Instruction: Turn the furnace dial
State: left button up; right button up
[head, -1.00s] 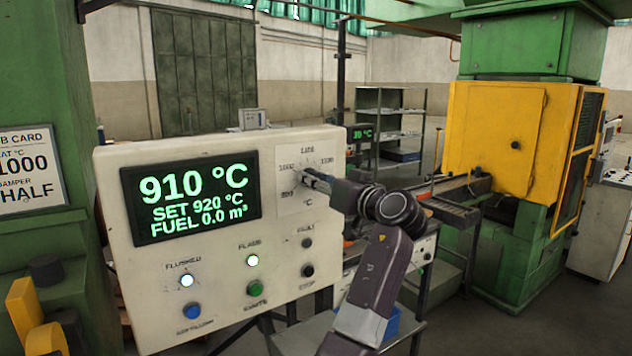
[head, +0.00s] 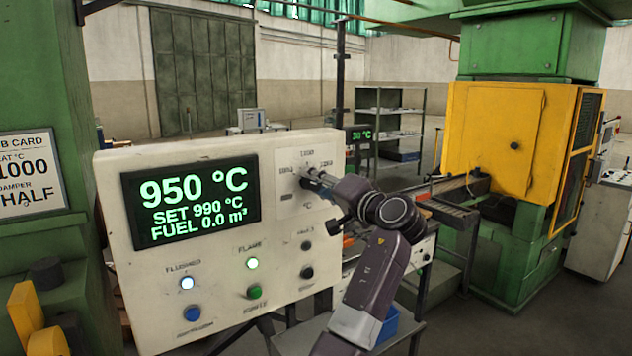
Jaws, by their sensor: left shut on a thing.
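The furnace dial (head: 306,180) is on a pale scale plate (head: 290,205) at the upper right of the white control panel (head: 225,285). My left gripper (head: 312,178) is shut on the dial and mostly covers it. The dial's pointer is hidden. The panel's screen (head: 190,200) reads 950 °C, SET 990 °C and FUEL 0.0 m³. My right gripper is not in view.
Below the screen are a lit flushed lamp (head: 187,283), a lit flame lamp (head: 252,263), a blue button (head: 192,314) and a green button (head: 254,292). A card (head: 28,170) at the left shows 1000 and HALF. A yellow and green press (head: 500,150) stands at the right.

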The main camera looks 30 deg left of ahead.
pick_arm(q)
jog(key=shift+r+m, duration=0.1)
jog(key=shift+m, duration=0.3)
jog(key=o, duration=1.1)
jog(key=shift+w, duration=0.1)
jog(key=shift+o, duration=0.2)
jog(key=v, duration=1.2)
